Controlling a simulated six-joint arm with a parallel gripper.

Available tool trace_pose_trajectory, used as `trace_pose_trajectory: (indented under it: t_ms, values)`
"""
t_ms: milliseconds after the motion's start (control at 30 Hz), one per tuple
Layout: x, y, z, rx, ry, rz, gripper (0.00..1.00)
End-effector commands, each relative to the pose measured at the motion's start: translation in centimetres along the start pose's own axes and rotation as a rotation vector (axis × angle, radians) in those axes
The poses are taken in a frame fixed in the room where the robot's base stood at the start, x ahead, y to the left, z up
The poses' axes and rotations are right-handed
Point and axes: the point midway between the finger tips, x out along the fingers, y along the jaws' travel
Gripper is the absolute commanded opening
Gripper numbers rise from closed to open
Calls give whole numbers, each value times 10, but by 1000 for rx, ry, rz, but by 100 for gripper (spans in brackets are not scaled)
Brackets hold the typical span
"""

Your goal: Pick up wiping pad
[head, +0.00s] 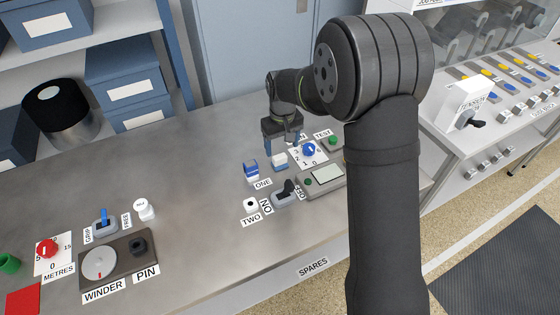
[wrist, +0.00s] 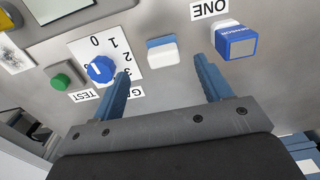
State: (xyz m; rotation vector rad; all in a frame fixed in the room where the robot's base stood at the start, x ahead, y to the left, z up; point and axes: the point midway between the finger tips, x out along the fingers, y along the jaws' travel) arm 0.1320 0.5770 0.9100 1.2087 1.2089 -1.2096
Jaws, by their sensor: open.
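A small block with a white body and a blue band, which looks like the wiping pad (wrist: 163,54), lies on the grey bench. In the wrist view it is just beyond my open fingertips and roughly centred between them. In the head view the pad (head: 280,162) is just below my gripper (head: 283,142). My gripper (wrist: 162,66) is open, with nothing between its blue fingers. I cannot tell its exact height above the bench.
A blue and white lettered block (wrist: 236,43) stands close by the pad, near the ONE label. On the pad's other side are a blue dial (wrist: 100,70) and a green button (wrist: 61,82). A black-levered switch (head: 286,193) is nearer the bench front. The bench's left middle is clear.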

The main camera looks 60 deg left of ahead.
Motion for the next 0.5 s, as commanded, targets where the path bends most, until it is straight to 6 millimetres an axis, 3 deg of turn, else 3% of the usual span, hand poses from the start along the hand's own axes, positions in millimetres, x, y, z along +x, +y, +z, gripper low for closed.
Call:
trace_pose_trajectory:
  t_ms: [100, 367, 500]
  values:
    - [17, 0, 0, 0, -1, 0, 71]
    - [30, -1, -2, 0, 0, 0, 71]
    - [46, -2, -7, 0, -3, -1, 71]
